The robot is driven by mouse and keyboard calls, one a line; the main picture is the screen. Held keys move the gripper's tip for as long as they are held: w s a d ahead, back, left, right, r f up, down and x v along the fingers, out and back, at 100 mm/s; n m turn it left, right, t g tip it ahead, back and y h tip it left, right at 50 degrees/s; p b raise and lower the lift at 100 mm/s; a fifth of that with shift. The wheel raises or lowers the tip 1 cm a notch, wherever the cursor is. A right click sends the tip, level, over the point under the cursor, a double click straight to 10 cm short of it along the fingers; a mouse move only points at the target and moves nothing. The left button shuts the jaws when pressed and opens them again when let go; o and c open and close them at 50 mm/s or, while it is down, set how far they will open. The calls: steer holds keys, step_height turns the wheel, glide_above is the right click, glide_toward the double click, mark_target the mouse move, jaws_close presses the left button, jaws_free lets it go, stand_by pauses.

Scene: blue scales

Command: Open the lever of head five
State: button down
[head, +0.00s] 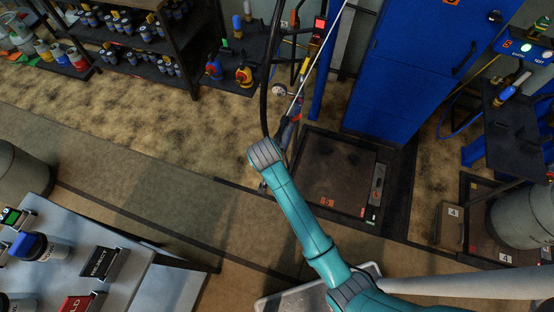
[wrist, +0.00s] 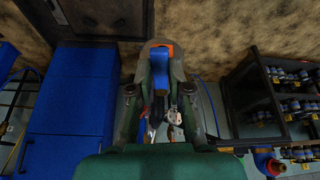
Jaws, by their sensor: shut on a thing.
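In the wrist view my gripper (wrist: 161,88) has its two dark fingers closed around a blue lever-like part (wrist: 160,70) with an orange patch at its upper end. I take this part to be the lever; no number shows on it. Pale metal fittings (wrist: 174,117) lie below it, between the fingers. In the head view my teal arm reaches to the post and hose beside a floor scale (head: 335,165), which bears an orange mark that looks like a 5 (head: 327,202). There my wrist hides most of the gripper and the lever.
A black hose (head: 265,85) and a thin pale rod (head: 318,60) rise close to my wrist. A blue cabinet (head: 405,75) stands behind the scale. Shelves with bottles (head: 140,45) are at the upper left. A bench with signs (head: 75,280) is at the lower left.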

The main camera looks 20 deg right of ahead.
steer(key=shift+w+a+m+h, duration=0.3)
steer(key=shift+a+m, duration=0.1)
steer(key=shift+m, duration=0.5)
steer(key=c, duration=1.1)
jaws_free()
steer(key=v, duration=1.2)
steer(key=shift+w+a, duration=0.1)
steer(key=shift+w, duration=0.1)
